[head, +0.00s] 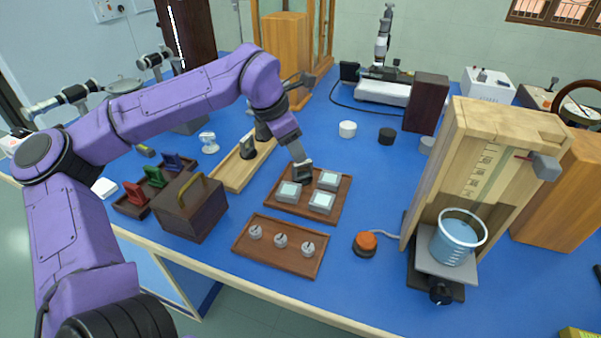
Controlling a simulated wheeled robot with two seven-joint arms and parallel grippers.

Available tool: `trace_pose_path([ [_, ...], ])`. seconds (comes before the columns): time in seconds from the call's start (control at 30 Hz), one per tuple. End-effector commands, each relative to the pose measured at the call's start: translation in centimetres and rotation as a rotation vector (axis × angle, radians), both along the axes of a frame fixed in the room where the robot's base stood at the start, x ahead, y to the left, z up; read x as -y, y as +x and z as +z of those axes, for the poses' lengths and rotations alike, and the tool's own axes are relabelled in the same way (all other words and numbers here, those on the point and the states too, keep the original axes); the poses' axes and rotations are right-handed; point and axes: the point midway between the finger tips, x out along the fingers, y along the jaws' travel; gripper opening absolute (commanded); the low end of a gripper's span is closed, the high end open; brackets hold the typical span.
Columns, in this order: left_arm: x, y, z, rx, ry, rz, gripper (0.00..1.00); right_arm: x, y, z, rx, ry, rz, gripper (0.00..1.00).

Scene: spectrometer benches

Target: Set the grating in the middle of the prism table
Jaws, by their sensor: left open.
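My left arm reaches in from the left, and its open gripper (302,172) is low over the back left part of a brown wooden tray (288,215). Three pale square pieces in grey mounts, (289,191), sit on this tray beside the gripper; I cannot tell whether one is the grating. Whether anything lies between the jaws is hidden. A grey round plate on the instrument at the back left (124,85) looks like the prism table; my arm partly covers that area. My right gripper is not in view.
A front tray (280,262) holds three small round pieces. A dark wooden box with a handle (190,208) stands left. A tall wooden stand (500,130) with a beaker of blue liquid (457,237) stands right.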

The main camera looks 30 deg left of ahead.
Motion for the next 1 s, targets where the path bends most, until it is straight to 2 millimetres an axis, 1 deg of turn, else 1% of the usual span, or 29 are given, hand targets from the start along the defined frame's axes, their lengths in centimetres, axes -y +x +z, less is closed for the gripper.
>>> trace_pose_path([
  [0.17, 0.6, 0.6, -2.3, -0.004, 0.0, -0.002, 0.45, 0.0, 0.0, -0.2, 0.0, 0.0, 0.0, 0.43],
  [0.3, 1.2, 1.3, -4.8, -0.003, 0.0, -0.001, 0.45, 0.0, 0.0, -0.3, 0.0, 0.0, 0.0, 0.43],
  [0.37, 1.3, 1.5, -5.4, -0.003, 0.0, -0.001, 0.45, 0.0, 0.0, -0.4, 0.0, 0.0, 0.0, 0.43],
  [0.47, 1.4, 1.8, -5.8, 0.001, -0.002, -0.001, 0.45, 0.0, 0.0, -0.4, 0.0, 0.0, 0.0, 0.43],
  [0.63, 1.4, 1.8, -5.7, 0.001, -0.002, -0.001, 0.45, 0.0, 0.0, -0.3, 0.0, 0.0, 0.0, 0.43],
  [0.67, 1.4, 1.8, -5.7, 0.001, -0.002, -0.001, 0.35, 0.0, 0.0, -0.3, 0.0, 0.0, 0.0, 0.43],
  [0.7, 1.4, 1.8, -5.7, 0.001, -0.002, -0.001, 0.22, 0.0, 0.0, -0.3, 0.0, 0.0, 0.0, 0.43],
  [0.77, 1.4, 1.8, -5.7, 0.001, -0.002, -0.001, 0.02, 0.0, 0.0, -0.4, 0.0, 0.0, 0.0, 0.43],
  [0.8, 1.4, 1.8, -5.7, 0.001, -0.002, -0.001, 0.0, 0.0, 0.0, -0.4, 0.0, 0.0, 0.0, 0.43],
  [1.0, 1.4, 1.8, -5.7, 0.001, -0.002, -0.001, 0.0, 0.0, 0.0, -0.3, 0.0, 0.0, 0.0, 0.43],
])
